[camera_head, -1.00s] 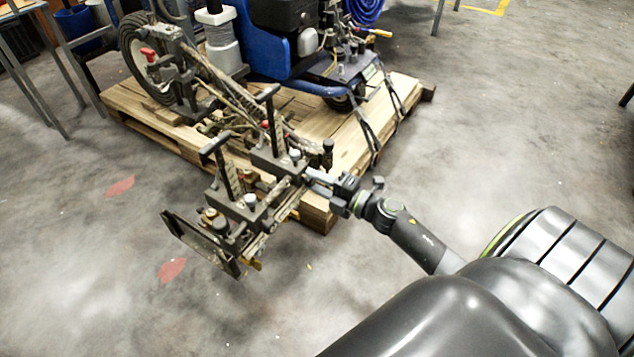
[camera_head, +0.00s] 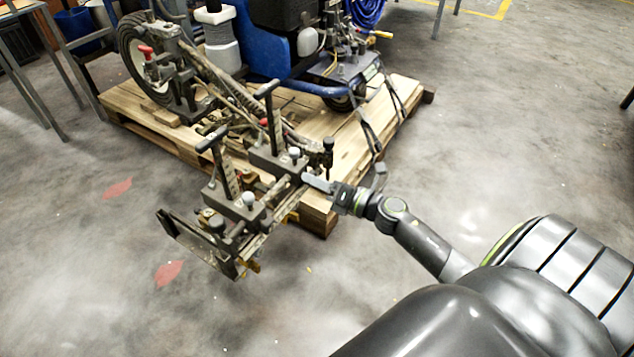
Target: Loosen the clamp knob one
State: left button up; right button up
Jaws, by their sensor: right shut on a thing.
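The line striper's dark, dirty clamp bracket assembly (camera_head: 270,160) sticks out past the front edge of the pallet. It carries two upright black T-handles (camera_head: 267,92) and light-topped knobs (camera_head: 294,153). My right gripper (camera_head: 309,178) reaches in from the right and is shut at the right end of the bracket. The clamp knob it grips is hidden between the fingers, so I cannot see its shape. A black-topped post (camera_head: 328,145) stands just above the fingers, apart from them. My left gripper is not in view.
The blue striper body (camera_head: 262,60) and its wheel (camera_head: 146,60) stand on a wooden pallet (camera_head: 345,155), with straps (camera_head: 372,135) at its right side. A flat plate (camera_head: 195,243) hangs at the bracket's near left end.

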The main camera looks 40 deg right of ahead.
jog(key=shift+n, duration=0.3)
jog(key=shift+f, duration=0.1)
jog(key=o, duration=0.9)
jog(key=shift+o, duration=0.2)
jog(key=p+v, duration=0.2)
jog(key=v, duration=1.5)
jog(key=shift+s, duration=0.25)
